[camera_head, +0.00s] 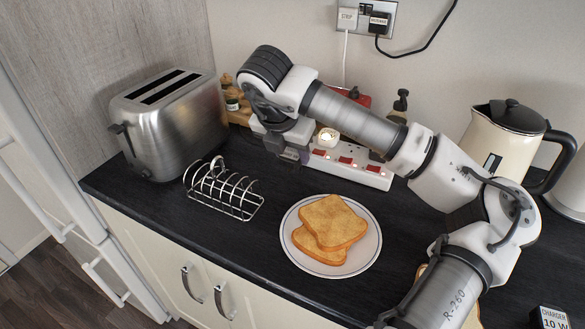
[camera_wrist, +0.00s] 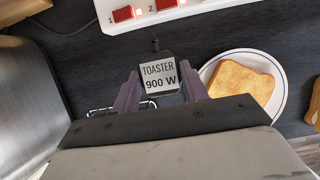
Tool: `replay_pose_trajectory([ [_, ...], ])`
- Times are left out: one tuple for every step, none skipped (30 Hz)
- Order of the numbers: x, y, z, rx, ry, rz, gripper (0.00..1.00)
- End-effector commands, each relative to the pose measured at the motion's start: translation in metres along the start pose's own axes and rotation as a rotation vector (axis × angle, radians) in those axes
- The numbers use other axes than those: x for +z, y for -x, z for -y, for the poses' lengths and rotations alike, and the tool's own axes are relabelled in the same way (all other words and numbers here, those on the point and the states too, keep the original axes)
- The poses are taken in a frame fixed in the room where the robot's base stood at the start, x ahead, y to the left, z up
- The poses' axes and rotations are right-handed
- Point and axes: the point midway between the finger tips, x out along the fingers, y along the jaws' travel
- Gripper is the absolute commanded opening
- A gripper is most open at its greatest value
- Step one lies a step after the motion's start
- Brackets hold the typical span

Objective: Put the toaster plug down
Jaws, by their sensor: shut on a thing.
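The toaster plug (camera_wrist: 158,75) is dark with a white label reading "TOASTER 900 W". In the wrist view it sits between the two fingers of my gripper (camera_wrist: 160,88), which is shut on it. A dark cord runs from the plug's far end. In the head view my gripper (camera_head: 291,152) is just left of the power strip, above the dark counter, and the plug is mostly hidden by my arm and fingers. Whether the plug touches the counter I cannot tell. The steel toaster (camera_head: 180,125) stands at the left.
A white power strip with red switches (camera_head: 350,167) lies behind the plug. A wire toast rack (camera_head: 228,190) and a plate (camera_head: 288,232) with two toast slices are in front. A cream kettle (camera_head: 495,145) stands right. Some dark counter between rack and strip is clear.

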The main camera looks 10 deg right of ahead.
Motion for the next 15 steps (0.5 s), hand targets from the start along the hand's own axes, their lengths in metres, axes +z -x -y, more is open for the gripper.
replay_pose_trajectory([
  [-0.003, -0.005, 0.0, 0.001, 0.001, -0.002, 0.21],
  [-0.004, -0.009, 0.0, 0.0, 0.0, -0.001, 0.21],
  [-0.005, -0.013, 0.0, 0.0, 0.0, -0.001, 0.21],
  [-0.006, -0.015, 0.0, -0.001, 0.0, -0.001, 0.21],
  [-0.007, -0.016, 0.0, 0.0, 0.0, 0.0, 0.21],
  [-0.008, -0.019, 0.0, 0.0, 0.0, 0.0, 0.21],
  [-0.009, -0.022, 0.0, 0.0, -0.001, -0.001, 0.21],
  [-0.011, -0.026, 0.0, 0.001, 0.0, -0.002, 0.21],
  [-0.014, -0.032, 0.0, 0.001, 0.0, -0.003, 0.21],
  [-0.015, -0.036, 0.0, 0.0, 0.0, -0.002, 0.21],
  [-0.017, -0.041, 0.0, 0.0, 0.0, -0.004, 0.21],
  [-0.019, -0.046, 0.0, 0.0, 0.0, -0.002, 0.21],
  [-0.021, -0.049, 0.0, 0.0, -0.001, -0.002, 0.21],
  [-0.022, -0.052, 0.0, 0.001, -0.001, -0.002, 0.21],
  [-0.023, -0.055, 0.0, 0.001, -0.001, -0.001, 0.21],
])
